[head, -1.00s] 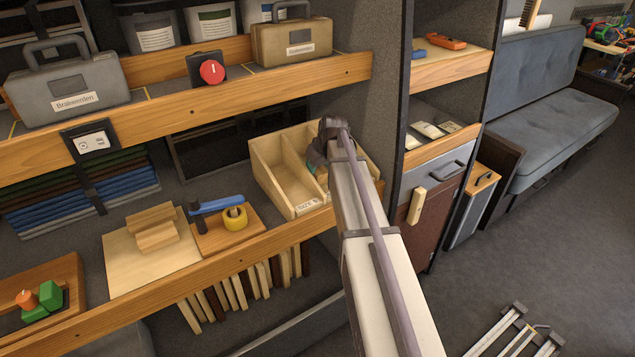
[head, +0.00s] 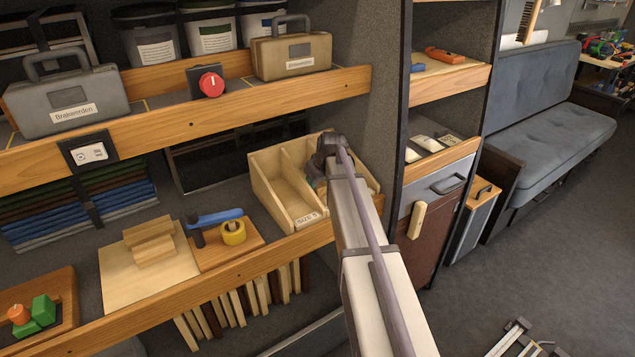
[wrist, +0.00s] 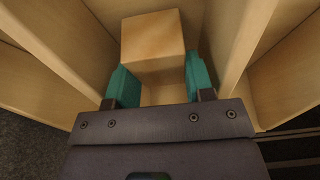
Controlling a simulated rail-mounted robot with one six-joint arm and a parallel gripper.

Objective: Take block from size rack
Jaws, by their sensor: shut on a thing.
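The size rack (head: 268,194) is a light wooden box with divided compartments, standing on the lower shelf with a "SIZE" label at its front. My arm reaches over its right part, and its wrist hides much of that side in the head view. In the wrist view my gripper (wrist: 156,85) has its two teal pads on either side of a pale wooden block (wrist: 153,38), shut on it. The block is inside a compartment between wooden dividers (wrist: 235,40). Whether it touches the rack floor cannot be told.
Left of the rack are a yellow tape roll (head: 233,232), a blue-handled hammer (head: 215,217) and stacked wood pieces (head: 152,245). The upper shelf (head: 190,125) runs above. A dark upright panel (head: 395,120) stands close on the right.

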